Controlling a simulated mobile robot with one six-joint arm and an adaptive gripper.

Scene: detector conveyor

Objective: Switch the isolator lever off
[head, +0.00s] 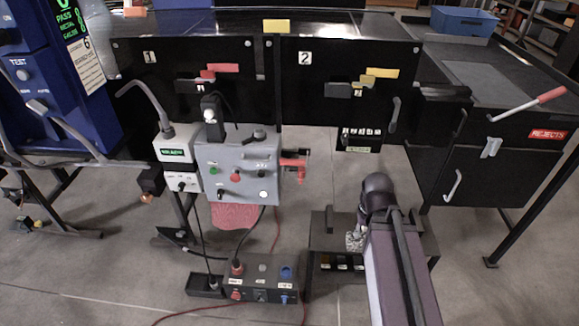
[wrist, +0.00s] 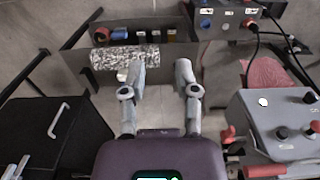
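The grey control box (head: 238,165) hangs below door 1. A red lever (head: 293,166) sticks out from a dark mount on its right side, taken to be the isolator lever; its exact setting is hard to tell. In the wrist view the grey box (wrist: 275,125) is at the right edge, with a red part (wrist: 228,133) beside it. My gripper (wrist: 162,76) is open and empty, its two fingers well apart. It points down over the floor and a low dark stand, to the right of the lever in the head view and apart from it. My arm hides its fingers there.
The low stand (head: 322,237) holds a speckled block (wrist: 125,57) and several small items. A socket box (head: 262,278) with cables lies on the floor. Doors 1 and 2 have red (head: 222,68) and yellow (head: 382,73) handles. A black rejects cabinet (head: 480,172) stands at right.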

